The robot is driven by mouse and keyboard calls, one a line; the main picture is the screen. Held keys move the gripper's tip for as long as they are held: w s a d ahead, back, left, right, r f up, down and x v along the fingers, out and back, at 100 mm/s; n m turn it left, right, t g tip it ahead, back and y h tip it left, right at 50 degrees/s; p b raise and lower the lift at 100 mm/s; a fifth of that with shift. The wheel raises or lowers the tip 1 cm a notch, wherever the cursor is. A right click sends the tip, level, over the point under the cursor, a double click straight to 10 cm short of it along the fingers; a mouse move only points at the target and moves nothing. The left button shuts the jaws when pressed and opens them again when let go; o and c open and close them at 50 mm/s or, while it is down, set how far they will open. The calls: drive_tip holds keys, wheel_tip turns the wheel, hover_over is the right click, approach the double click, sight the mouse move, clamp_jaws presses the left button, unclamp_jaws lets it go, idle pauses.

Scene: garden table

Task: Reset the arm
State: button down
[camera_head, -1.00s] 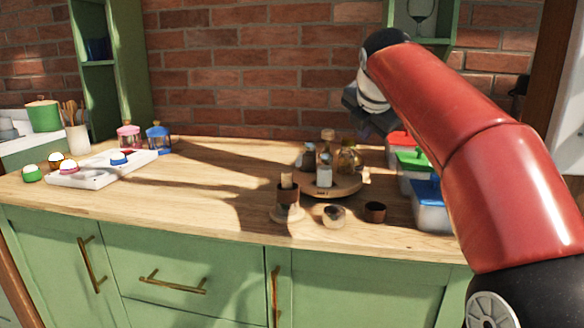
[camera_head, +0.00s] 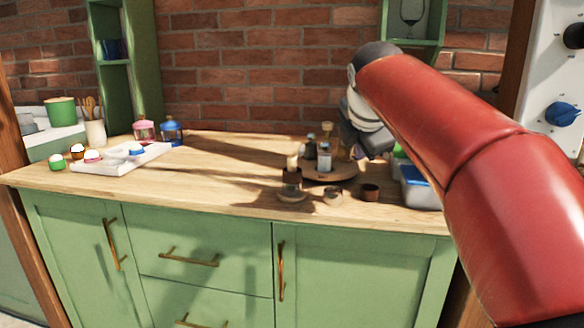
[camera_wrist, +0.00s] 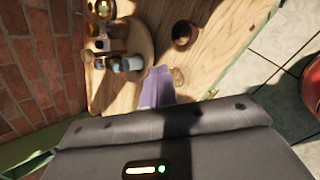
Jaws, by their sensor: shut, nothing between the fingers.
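My red arm reaches in from the right in the head view. My gripper (camera_head: 372,142) hangs above the counter at the back right, close over the right side of a round wooden board (camera_head: 345,174) with several bottles. The arm and gripper partly hide the plastic tubs. In the wrist view the dark gripper body fills the bottom, and the pale purple-grey fingers (camera_wrist: 157,88) are together, empty. The board (camera_wrist: 140,45) shows just beyond them.
A small brown bowl (camera_head: 370,192), a pale cup (camera_head: 333,196) and a cup stand (camera_head: 292,195) sit before the board. A blue-lidded tub (camera_head: 415,178) is at the right. A white tray (camera_head: 120,160) with coloured-base balls is at the left. The middle counter is clear.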

drive_tip(key=s+d+f+m+g+y, duration=0.1)
drive_tip(key=s+d+f+m+g, duration=0.1)
drive_tip(key=s+f+m, duration=2)
drive_tip(key=s+f+g, duration=0.1)
drive_tip(key=s+f, duration=0.2)
drive_tip(key=s, duration=0.4)
drive_tip(key=shift+f, duration=0.35)
